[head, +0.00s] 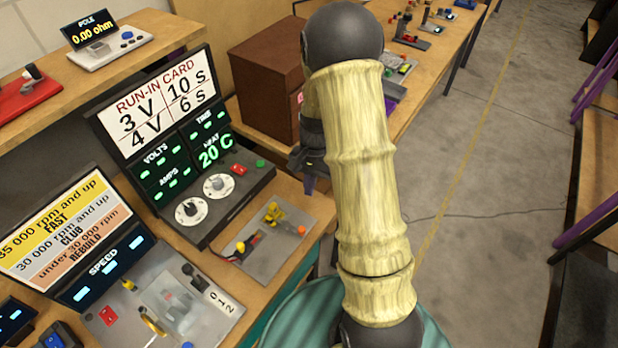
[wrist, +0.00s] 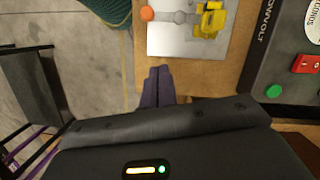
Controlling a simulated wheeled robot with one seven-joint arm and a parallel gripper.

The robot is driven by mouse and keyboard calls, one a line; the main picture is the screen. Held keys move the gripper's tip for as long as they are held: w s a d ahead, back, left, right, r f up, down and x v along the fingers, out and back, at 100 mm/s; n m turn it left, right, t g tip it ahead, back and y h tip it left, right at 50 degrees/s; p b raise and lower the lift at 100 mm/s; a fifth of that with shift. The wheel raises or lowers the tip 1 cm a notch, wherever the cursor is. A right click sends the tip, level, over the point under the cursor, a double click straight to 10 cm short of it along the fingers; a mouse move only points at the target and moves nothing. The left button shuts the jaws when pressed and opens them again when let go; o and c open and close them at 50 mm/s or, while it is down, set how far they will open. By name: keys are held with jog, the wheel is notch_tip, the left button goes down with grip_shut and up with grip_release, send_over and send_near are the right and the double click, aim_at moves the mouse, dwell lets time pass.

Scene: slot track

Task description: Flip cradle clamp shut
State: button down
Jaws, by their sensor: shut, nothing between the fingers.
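A grey plate (head: 257,263) on the bench carries a yellow cradle (head: 271,212) and a lever part ending in an orange knob (head: 301,229). In the wrist view the yellow cradle (wrist: 209,20) is at the top, cut by the frame edge, with the orange knob (wrist: 147,13) to its left and a grey piece between them. The clamp looks laid out away from the cradle, but its exact angle is unclear. My gripper (head: 309,184) is shut and empty, beyond the plate in the head view. Its dark fingertips (wrist: 158,75) are together, apart from the plate.
A run-in power box (head: 222,190) with dials and a red switch stands beside the plate. A brown cabinet (head: 265,75) stands behind. A speed panel (head: 105,268) with another fixture plate is at lower left. Open floor (head: 490,200) lies to the right.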

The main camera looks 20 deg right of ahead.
jog(key=v, duration=0.3)
jog(key=shift+s+d, duration=0.1)
jog(key=shift+d, duration=0.1)
jog(key=shift+a+r, duration=0.1)
jog(key=s+a+r+n+t+h, duration=0.1)
jog(key=s+r+n+t, duration=0.1)
jog(key=s, duration=0.4)
jog(key=s+a+r+n+t, duration=0.2)
jog(key=s+r+n, duration=0.3)
jog(key=r, duration=0.2)
jog(key=shift+s+a+n+t+h, duration=0.3)
jog(key=shift+s+a+t+h, duration=0.05)
jog(key=shift+s+t+h, duration=0.05)
jog(key=shift+r, duration=0.15)
